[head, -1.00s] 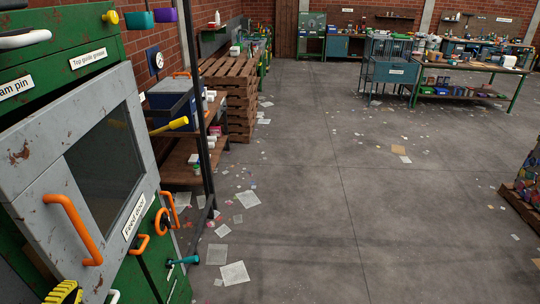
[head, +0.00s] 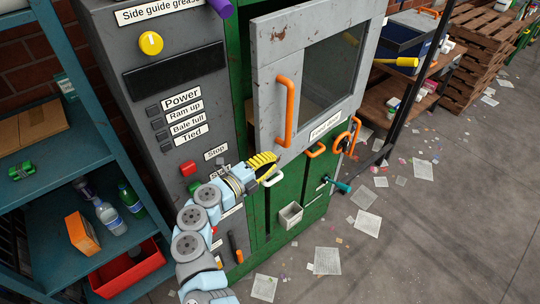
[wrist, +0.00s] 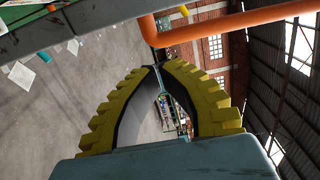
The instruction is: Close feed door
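The feed door (head: 268,85) is a worn grey panel with a dark window, a "Feed door" label and an orange bar handle (head: 287,110). It stands ajar, its left part out from the green machine (head: 290,185), with a dark gap behind. My gripper (head: 272,158), with yellow ridged fingers, is low and left of the handle in the head view. In the wrist view, the fingertips (wrist: 163,66) come together with nothing seen between them. An orange bar (wrist: 235,24), probably the door handle, passes just above the tips; whether they touch it is unclear.
A grey control panel (head: 160,95) with buttons stands left of the door. A blue shelf (head: 60,180) stands at left. Open floor (head: 430,230) with scattered papers lies right.

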